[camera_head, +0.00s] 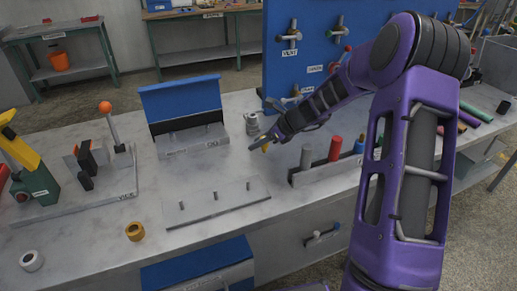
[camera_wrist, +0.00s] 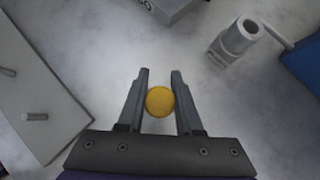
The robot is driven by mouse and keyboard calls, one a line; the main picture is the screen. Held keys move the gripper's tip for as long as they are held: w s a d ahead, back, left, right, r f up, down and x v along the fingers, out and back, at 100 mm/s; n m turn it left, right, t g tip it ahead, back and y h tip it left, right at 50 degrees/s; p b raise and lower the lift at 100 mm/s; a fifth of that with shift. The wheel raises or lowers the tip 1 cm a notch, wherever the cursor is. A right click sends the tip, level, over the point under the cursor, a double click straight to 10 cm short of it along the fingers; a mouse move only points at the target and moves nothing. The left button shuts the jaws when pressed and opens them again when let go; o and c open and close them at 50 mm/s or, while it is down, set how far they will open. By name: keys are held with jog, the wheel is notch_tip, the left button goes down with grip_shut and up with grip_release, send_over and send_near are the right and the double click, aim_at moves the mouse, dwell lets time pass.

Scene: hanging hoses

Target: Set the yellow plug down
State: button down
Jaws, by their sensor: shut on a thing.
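The yellow plug (camera_wrist: 160,101) shows as a round yellow end between the two fingers of my gripper (camera_wrist: 159,98) in the wrist view. The gripper is shut on it. In the head view my gripper (camera_head: 262,143) is over the middle of the bench, left of the blue panel, and a small yellow part of the plug (camera_head: 265,148) shows at its tip. I cannot tell whether the plug touches the grey bench top (camera_head: 240,165).
A plate with upright pegs (camera_head: 215,203) lies to the left, also in the wrist view (camera_wrist: 38,90). A grey fitting (camera_head: 252,123) stands close behind the gripper. A rack with coloured cylinders (camera_head: 325,170) is to the right. A blue-lidded box (camera_head: 183,100) stands behind left.

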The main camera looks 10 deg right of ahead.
jog(key=shift+f, duration=0.85)
jog(key=shift+f, duration=0.1)
jog(key=c, duration=0.6)
grip_release()
jog(key=shift+r, duration=0.2)
jog(key=p+v, duration=0.1)
jog(key=v, duration=1.1)
jog(key=shift+p, duration=0.4)
